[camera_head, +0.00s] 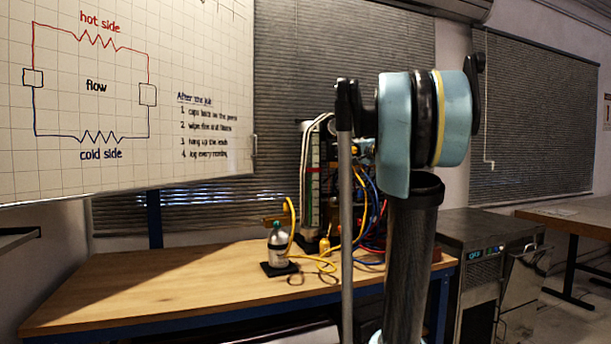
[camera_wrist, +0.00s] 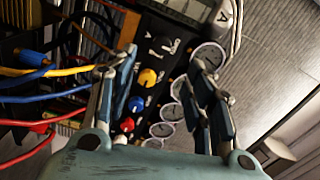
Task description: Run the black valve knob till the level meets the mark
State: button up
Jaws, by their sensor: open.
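The black valve knob (camera_wrist: 166,45) shows in the wrist view near the top of a dark panel, above yellow, blue and red knobs. My gripper (camera_wrist: 164,62) is open, with one finger on each side of the column of knobs. Nothing is between the fingers that I can tell to be held; whether they touch the panel is unclear. The level itself is too small to read. My arm hides much of the rig there.
Several round dials (camera_wrist: 208,57) line the panel beside the right finger. Yellow, blue and red cables (camera_wrist: 50,72) crowd the left. On the wooden bench (camera_head: 150,285), a bottle (camera_head: 278,245) stands left of the rig. The bench's left part is clear.

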aim_at(339, 151)
jog(key=s+d+n, duration=0.1)
jog(key=s+n, duration=0.3)
jog(key=n, duration=0.3)
jog(key=x, duration=1.7)
jog(key=shift+w+d, duration=0.1)
jog(key=shift+d, duration=0.05)
jog(key=shift+c, duration=0.3)
jog(key=c, duration=1)
